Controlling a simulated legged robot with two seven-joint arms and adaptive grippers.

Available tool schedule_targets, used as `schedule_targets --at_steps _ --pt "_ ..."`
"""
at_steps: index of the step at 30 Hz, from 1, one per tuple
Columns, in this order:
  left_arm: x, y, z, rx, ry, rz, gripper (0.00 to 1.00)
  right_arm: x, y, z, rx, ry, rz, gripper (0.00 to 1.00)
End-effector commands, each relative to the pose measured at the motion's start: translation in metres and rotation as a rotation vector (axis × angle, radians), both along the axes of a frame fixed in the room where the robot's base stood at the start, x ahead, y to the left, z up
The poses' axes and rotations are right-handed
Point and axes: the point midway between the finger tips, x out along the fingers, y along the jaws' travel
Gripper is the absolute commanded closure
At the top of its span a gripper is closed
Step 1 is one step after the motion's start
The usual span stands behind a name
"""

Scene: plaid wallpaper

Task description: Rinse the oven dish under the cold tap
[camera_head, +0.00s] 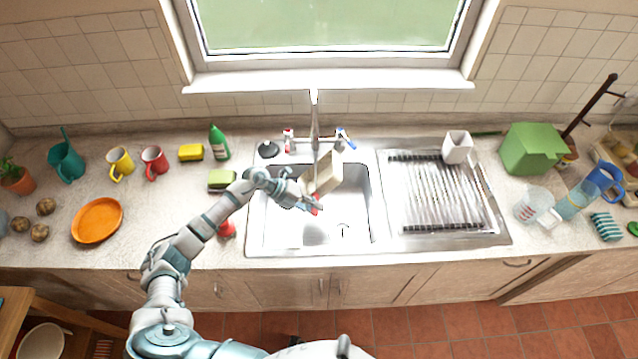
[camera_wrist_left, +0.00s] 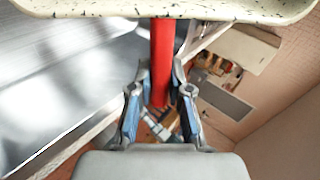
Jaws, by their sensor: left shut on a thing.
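The cream oven dish (camera_head: 327,173) is tilted on its side over the sink basin (camera_head: 280,227), near the tap spout (camera_head: 315,125). My left gripper (camera_head: 304,204) is shut on the dish's red handle (camera_head: 316,208). In the left wrist view the red handle (camera_wrist_left: 161,42) runs between the fingers (camera_wrist_left: 161,70), and the dish's speckled cream underside or wall (camera_wrist_left: 165,8) fills the top. The tap has a blue lever (camera_head: 346,138) at right and a red lever (camera_head: 289,140) at left. I cannot tell whether water runs. My right gripper is out of view.
A ribbed steel drainer (camera_head: 440,195) lies right of the basin, with a white cup (camera_head: 457,147) at its back. A green bottle (camera_head: 219,143) and a sponge (camera_head: 221,179) stand left of the basin. The window sill (camera_head: 330,82) is behind the tap.

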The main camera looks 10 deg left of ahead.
Motion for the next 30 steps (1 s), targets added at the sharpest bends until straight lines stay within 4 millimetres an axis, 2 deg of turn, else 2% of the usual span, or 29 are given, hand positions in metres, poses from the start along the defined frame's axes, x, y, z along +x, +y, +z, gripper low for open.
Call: schedule_targets --at_steps 8,21,30 --pt "0.0001 0.0040 0.0017 -0.002 -0.003 0.000 1.00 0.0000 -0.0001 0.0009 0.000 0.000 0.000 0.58" --pt "0.0018 -0.0056 0.0025 -0.002 -0.005 0.001 1.00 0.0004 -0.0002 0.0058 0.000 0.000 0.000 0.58" --pt "0.0014 -0.0033 0.0019 -0.002 -0.003 0.001 1.00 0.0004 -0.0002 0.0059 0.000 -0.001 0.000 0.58"
